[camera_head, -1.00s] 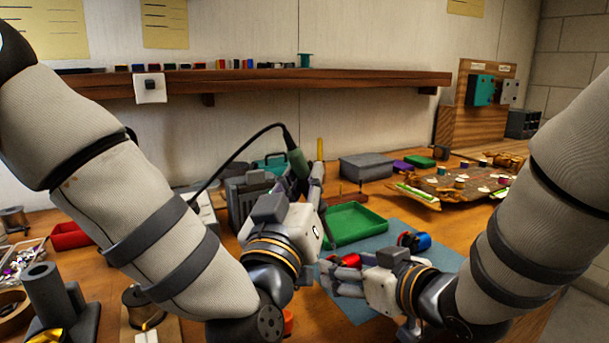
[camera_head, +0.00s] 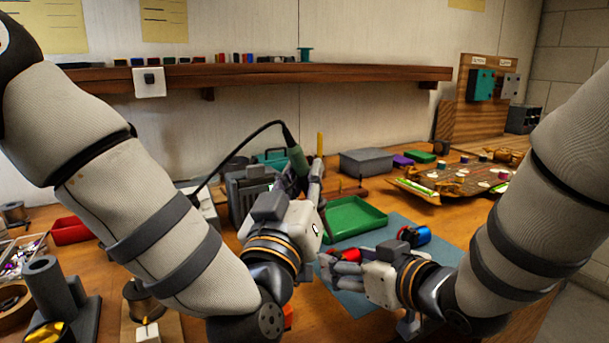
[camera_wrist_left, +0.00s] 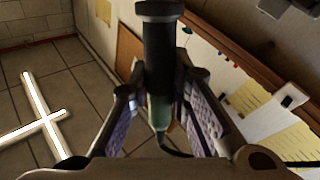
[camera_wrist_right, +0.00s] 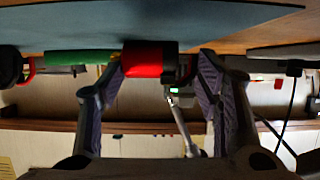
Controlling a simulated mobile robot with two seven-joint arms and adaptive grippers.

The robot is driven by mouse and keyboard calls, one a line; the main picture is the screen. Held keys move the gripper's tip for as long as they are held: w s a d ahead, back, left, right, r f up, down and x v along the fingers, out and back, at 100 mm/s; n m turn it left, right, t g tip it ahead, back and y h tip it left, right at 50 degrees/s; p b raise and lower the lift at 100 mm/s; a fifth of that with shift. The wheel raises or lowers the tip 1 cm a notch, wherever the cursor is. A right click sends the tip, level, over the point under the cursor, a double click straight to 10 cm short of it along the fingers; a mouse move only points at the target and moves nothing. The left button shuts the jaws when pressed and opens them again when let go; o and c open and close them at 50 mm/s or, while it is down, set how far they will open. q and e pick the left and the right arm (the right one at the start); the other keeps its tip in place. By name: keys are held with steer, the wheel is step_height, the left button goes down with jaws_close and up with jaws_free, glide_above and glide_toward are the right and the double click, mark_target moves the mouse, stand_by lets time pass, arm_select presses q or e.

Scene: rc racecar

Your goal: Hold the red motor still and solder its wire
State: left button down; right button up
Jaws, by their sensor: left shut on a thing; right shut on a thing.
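My left gripper (camera_head: 316,184) is shut on the soldering iron, whose green handle (camera_head: 298,161) stands roughly upright with a dark cable from its top. In the left wrist view the iron's dark and green body (camera_wrist_left: 160,70) lies between the fingers. My right gripper (camera_head: 340,264) is low over the blue mat (camera_head: 366,302), shut on the red motor (camera_head: 350,255). The motor (camera_wrist_right: 143,60) also shows between the fingers in the right wrist view. The left gripper is above and left of the motor. The iron's tip and the motor's wire cannot be made out.
A blue motor (camera_head: 416,236) lies on the mat to the right. A grey box (camera_head: 366,163) and a racecar chassis (camera_head: 455,186) stand farther back. Spools (camera_head: 140,303) and a red bin (camera_head: 70,231) are at left.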

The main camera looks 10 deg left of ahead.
arm_select(q)
steer(key=shift+f, duration=0.7)
arm_select(e)
steer(key=shift+f, duration=0.15)
stand_by(2.3)
arm_select(q)
steer(key=shift+r, duration=0.1)
steer(key=shift+s+a+r, duration=0.25)
steer(key=shift+a+r, duration=0.1)
steer(key=shift+r, duration=0.7)
steer(key=shift+s+a+r, duration=0.25)
steer(key=shift+a+r, duration=0.15)
steer(key=shift+r, duration=0.6)
steer(key=shift+s+a+r, duration=0.25)
steer(key=shift+a+r, duration=0.1)
steer(key=shift+r, duration=0.7)
arm_select(e)
steer(key=o, duration=1.3)
steer(key=shift+o, duration=0.2)
steer(key=v, duration=1.2)
